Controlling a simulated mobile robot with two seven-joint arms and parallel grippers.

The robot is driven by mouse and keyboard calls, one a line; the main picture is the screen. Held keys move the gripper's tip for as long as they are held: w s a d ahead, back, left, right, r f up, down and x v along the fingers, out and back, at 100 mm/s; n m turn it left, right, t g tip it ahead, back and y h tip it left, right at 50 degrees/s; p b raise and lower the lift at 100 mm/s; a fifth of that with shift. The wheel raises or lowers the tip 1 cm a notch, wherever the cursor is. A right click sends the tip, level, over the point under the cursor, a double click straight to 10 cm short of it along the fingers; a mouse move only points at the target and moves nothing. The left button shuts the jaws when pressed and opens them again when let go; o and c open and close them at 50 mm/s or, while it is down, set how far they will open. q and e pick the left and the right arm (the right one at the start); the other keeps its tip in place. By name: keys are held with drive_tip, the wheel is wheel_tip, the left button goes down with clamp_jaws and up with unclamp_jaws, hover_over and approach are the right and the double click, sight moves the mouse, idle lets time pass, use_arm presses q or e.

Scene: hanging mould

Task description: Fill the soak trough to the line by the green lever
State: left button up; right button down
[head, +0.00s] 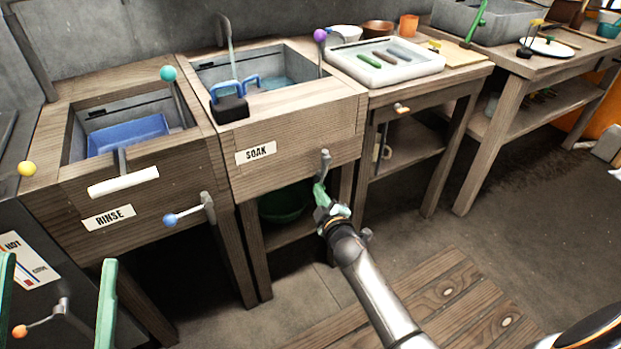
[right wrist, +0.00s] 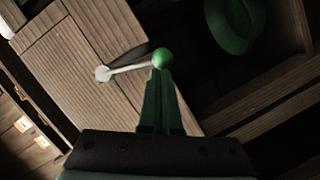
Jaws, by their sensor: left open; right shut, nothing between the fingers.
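The soak trough (head: 298,125) is a wooden basin with a SOAK label on its front. Bluish water (head: 280,80) shows inside; I cannot make out a fill line. A metal lever (head: 325,158) is on its front at the right. In the right wrist view the lever (right wrist: 128,68) ends in a green ball (right wrist: 160,58). My right gripper (head: 319,188) is shut and empty, its fingertips (right wrist: 160,72) right at the ball; whether they touch is unclear. The ball is not clear in the head view. My left gripper (head: 57,268) is open and empty at lower left.
The rinse trough (head: 88,180) with a blue-knobbed lever (head: 190,213) stands at left. A spout (head: 229,45) and a black block with blue handles (head: 230,106) are at the soak trough. A green bowl (head: 283,207) sits beneath. The floor in front is clear apart from a slatted platform (head: 420,305).

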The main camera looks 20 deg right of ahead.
use_arm(q)
drive_tip(key=shift+s+d+f+m+h+b, duration=0.15)
drive_tip(key=shift+s+f+m+h+b, duration=0.15)
drive_tip(key=shift+s+f+h+b, duration=0.5)
drive_tip(key=shift+s+d+f+m+h+b, duration=0.1)
drive_tip(key=shift+s+m+h+b, duration=0.3)
drive_tip(key=shift+b, duration=0.75)
use_arm(e)
drive_tip(key=shift+w+d+f+n+t+h, duration=0.1)
drive_tip(key=shift+d+f+n+t+h, duration=0.15)
drive_tip(key=shift+d+n, duration=0.4)
drive_tip(key=shift+d+f+n+t+h, duration=0.15)
drive_tip(key=shift+d+f+n, duration=0.25)
drive_tip(key=shift+n, duration=0.45)
use_arm(q)
drive_tip(key=shift+w, duration=0.25)
use_arm(e)
drive_tip(key=shift+r, duration=0.1)
